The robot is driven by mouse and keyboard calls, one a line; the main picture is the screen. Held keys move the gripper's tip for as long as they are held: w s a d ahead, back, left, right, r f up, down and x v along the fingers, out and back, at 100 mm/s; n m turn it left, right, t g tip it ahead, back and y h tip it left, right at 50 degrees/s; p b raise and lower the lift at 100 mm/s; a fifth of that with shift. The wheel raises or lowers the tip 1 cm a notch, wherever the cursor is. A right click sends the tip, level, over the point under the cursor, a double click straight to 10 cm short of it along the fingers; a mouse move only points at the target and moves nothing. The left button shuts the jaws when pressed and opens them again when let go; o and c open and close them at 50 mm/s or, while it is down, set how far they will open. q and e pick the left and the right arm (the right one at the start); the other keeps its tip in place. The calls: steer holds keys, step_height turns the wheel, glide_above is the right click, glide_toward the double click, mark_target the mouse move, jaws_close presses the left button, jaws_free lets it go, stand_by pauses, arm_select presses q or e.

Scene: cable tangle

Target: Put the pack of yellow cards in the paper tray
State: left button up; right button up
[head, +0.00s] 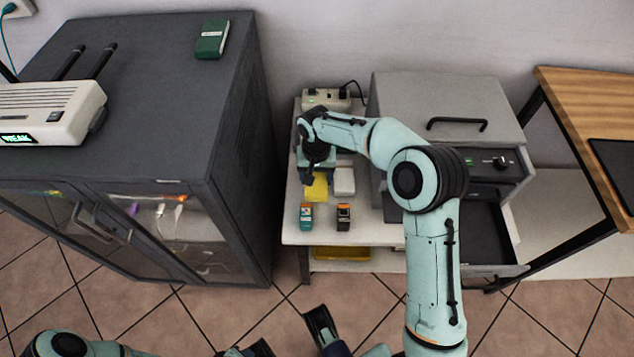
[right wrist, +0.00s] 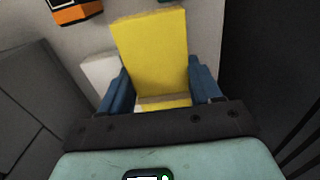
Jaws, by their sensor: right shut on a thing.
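The pack of yellow cards (head: 317,188) is at the left part of the white table, beside a white block. My right gripper (head: 314,172) reaches down over it and is shut on it. In the right wrist view the yellow pack (right wrist: 155,55) stands between the two blue fingers. I cannot tell whether it touches the table. A dark, empty-looking drawer (head: 482,236) stands open at the base of the grey machine and seems to be the paper tray. Dark parts (head: 322,326) at the bottom edge may be my left gripper, partly cut off; its opening is unclear.
A teal box (head: 306,216) and a black-and-orange box (head: 343,216) stand at the table's front. The white block (head: 344,181) is right of the pack. The grey machine (head: 445,108) stands behind my right arm. A dark cabinet (head: 130,150) rises at the left.

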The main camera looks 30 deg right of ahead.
step_height(320, 180, up, 15)
steer(key=p, duration=0.3)
steer(key=s+a+f+n, duration=0.1)
steer(key=a+f+n, duration=0.45)
steer(key=a, duration=0.35)
arm_select(q)
step_height(320, 180, up, 16)
steer(key=s+d+g+p, duration=0.1)
steer(key=s+p, duration=0.2)
steer(key=p, duration=0.9)
steer(key=shift+d+f+g+h+p, duration=0.2)
steer(key=shift+d+g+h+p, duration=0.1)
steer(key=shift+g, duration=0.1)
arm_select(e)
steer(key=shift+n, duration=0.45)
steer(key=r, duration=0.1)
steer(key=s+r, duration=0.1)
steer(key=r, duration=0.2)
steer(key=shift+s+d, duration=0.1)
steer(key=shift+s, duration=0.25)
